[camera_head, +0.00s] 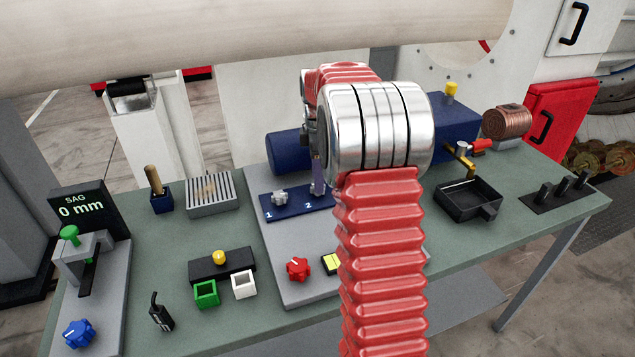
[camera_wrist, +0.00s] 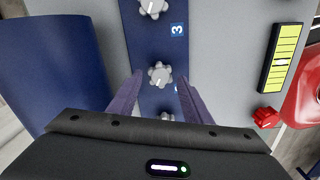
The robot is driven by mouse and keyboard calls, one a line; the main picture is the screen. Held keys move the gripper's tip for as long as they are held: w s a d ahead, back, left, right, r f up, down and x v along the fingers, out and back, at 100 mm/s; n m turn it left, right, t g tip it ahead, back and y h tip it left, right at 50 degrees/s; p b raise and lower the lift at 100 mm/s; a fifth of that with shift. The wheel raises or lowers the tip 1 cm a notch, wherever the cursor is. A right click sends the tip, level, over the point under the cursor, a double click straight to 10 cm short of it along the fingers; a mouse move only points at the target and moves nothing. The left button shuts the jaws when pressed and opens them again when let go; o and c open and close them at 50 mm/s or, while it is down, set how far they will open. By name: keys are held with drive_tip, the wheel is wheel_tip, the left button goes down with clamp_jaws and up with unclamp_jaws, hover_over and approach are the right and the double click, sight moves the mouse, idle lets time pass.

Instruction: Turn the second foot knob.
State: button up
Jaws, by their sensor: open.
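The foot knobs are grey lobed knobs in a row on a dark blue plate (camera_head: 290,207). The second knob (camera_wrist: 159,75) sits between the two purple fingers of my gripper (camera_wrist: 160,76) in the wrist view. The fingers are open, one on each side, with gaps to the knob; I cannot tell how far down they reach. The third knob (camera_wrist: 153,8) is at the top edge, by its label 3. The first knob (camera_head: 280,197) stands clear at the left in the head view. There my wrist and arm hide the third knob and most of the second.
A dark blue cylinder (camera_wrist: 65,65) lies beside the plate. On the other side are a red knob (camera_wrist: 266,117) and a yellow level (camera_wrist: 282,60). A slotted grey block (camera_head: 212,194) stands left of the plate, a black tray (camera_head: 468,203) to the right.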

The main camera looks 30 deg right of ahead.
wheel_tip(320, 180, up, 11)
idle(0.4)
idle(0.5)
